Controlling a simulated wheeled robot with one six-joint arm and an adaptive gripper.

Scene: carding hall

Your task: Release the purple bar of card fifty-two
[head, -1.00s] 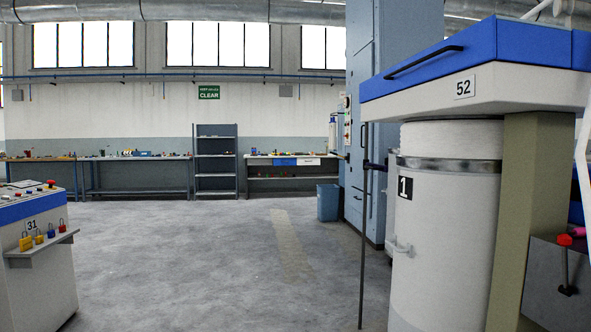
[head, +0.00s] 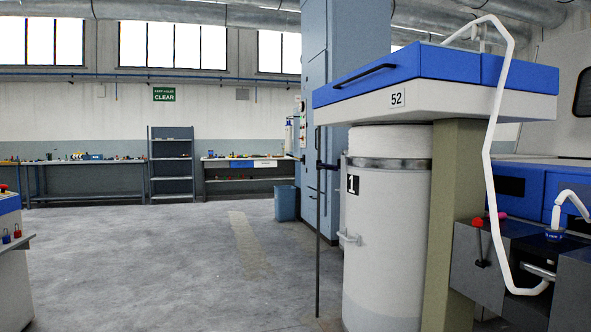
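Card fifty-two stands at the right in the head view, with the number plate 52 (head: 397,98) on its blue-and-white coiler head (head: 400,75). A small pink-magenta piece (head: 502,214) shows at the card's front, just right of a lever with a red knob (head: 478,222). It is partly hidden and small, and I cannot tell whether it is the purple bar. A white strand (head: 489,150) runs from above the coiler head down past the dark grey front box (head: 480,262). My gripper is not in view.
A white can marked 1 (head: 385,230) stands under the coiler head, beside a beige post (head: 450,230) and a thin dark rod (head: 318,240). A blue bin (head: 287,203) stands farther back. The grey floor (head: 150,260) at left and centre is open.

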